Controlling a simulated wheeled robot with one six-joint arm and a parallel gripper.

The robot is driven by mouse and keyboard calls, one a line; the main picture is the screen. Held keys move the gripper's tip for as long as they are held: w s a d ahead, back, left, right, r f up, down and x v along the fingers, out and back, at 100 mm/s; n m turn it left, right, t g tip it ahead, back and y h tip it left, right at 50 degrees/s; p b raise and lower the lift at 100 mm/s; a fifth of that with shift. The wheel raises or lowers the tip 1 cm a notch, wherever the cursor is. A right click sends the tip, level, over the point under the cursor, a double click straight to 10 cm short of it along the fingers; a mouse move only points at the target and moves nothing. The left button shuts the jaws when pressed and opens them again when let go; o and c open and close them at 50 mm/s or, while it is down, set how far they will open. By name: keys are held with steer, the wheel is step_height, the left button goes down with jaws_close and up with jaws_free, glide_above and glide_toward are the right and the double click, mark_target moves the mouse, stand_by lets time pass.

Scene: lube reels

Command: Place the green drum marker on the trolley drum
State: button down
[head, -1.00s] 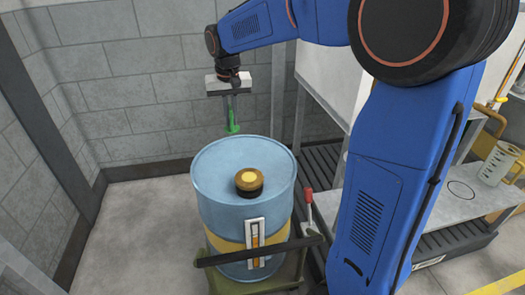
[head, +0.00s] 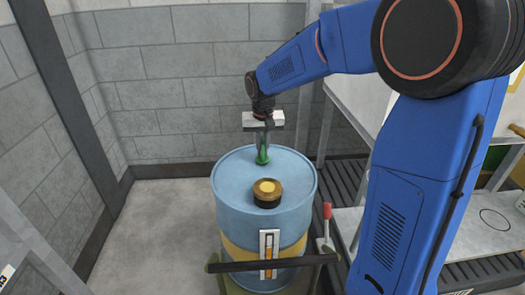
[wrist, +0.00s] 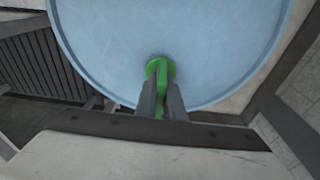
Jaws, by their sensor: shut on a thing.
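The green drum marker (head: 262,157) is between the fingers of my gripper (head: 263,146), which is shut on it. In the wrist view its round green end (wrist: 160,67) shows just past the fingertips (wrist: 161,100), over the drum top near its edge. The trolley drum (head: 240,176) is light blue with a yellow band and stands upright. In the head view the marker is over the far part of the drum top, behind the cap. I cannot tell whether it touches the top.
A brown and black cap (head: 267,192) with a yellow centre stands on the drum top. The trolley's dark bar (head: 270,264) and red-handled lever (head: 326,220) are at the drum's front and right. A grey block wall (head: 160,100) is behind; a metal bench (head: 480,225) is at right.

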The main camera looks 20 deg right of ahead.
steer(key=shift+f, duration=0.25)
steer(key=shift+f, duration=0.15)
steer(key=c, duration=1.8)
jaws_free()
steer(key=shift+c, duration=0.2)
